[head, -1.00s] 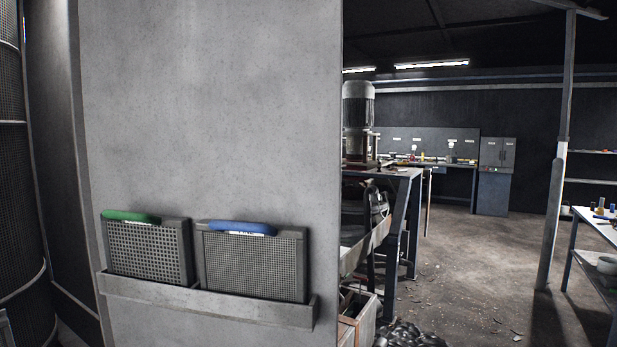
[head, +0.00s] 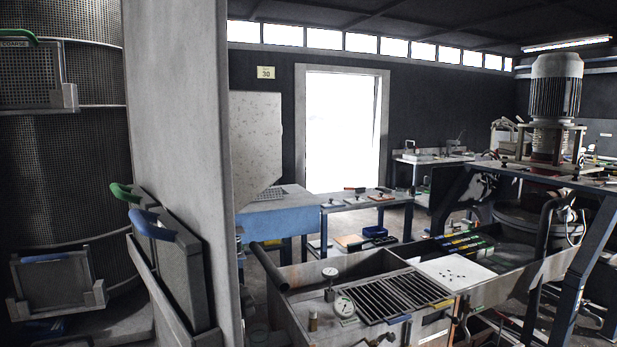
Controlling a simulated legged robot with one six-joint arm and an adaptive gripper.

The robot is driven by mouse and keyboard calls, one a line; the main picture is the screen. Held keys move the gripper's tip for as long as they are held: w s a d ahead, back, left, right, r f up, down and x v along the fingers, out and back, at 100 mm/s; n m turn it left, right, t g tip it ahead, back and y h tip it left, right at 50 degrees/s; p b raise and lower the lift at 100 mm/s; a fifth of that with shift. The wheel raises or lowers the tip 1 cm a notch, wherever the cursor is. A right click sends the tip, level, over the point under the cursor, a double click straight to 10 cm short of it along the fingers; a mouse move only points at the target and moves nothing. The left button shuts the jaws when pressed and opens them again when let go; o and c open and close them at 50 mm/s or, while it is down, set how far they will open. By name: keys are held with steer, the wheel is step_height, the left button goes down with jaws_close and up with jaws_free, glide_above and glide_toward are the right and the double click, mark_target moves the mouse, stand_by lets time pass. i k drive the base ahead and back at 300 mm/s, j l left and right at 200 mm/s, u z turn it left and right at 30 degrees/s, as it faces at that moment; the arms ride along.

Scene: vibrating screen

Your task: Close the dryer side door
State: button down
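The dryer side door (head: 175,110) is a tall grey panel left of the middle in the head view. I see it at a steep angle, and it stands out from the dryer, open. A rack (head: 160,290) on its face holds a screen with a green handle (head: 125,193) and one with a blue handle (head: 158,225). The dryer (head: 60,180) is the dark mesh cylinder at the left. The door's hinge line and lower edge cannot be made out. My gripper is not in view.
A grey bench unit with gauges (head: 344,306) and a slotted grate (head: 395,295) stands right of the door. A blue table (head: 275,212) is behind. A motor on a stand (head: 555,95) is at the right. A bright doorway (head: 340,130) is at the back.

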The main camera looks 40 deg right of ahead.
mark_target(203, 149)
steer(key=k+l+u, duration=0.1)
steer(key=k+l, duration=0.15)
steer(key=l, duration=0.15)
steer(key=k+l+u, duration=0.1)
steer(key=k+l, duration=0.15)
steer(key=l, duration=0.15)
steer(key=k+l+u, duration=0.15)
steer(key=l, duration=0.25)
steer(key=i+j+z, duration=0.1)
steer(key=i+z, duration=0.25)
steer(key=i, duration=0.05)
